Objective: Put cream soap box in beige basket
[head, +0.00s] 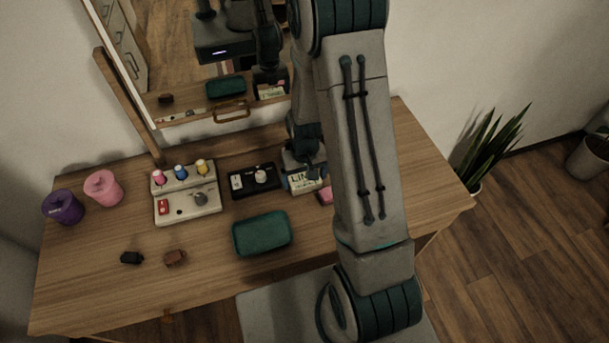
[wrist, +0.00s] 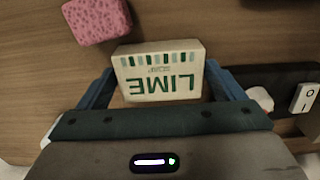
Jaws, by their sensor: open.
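The cream soap box (wrist: 158,72), with green LIME lettering and a striped edge, is between the two fingers of my gripper (wrist: 159,70) in the wrist view. The fingers are open, one on each side of the box; I cannot tell whether they touch it. In the head view the soap box (head: 304,184) is at the table's back right, beneath my gripper (head: 303,172) and partly hidden by my arm. I cannot make out a beige basket in either view; my arm covers the right part of the table.
A pink sponge (wrist: 97,20) lies close to the box. A black switch panel (head: 255,180) and a beige panel (head: 187,205) with coloured knobs stand left of it. A teal case (head: 261,233) lies in front. Purple (head: 63,206) and pink (head: 103,187) cups stand far left. A mirror is behind.

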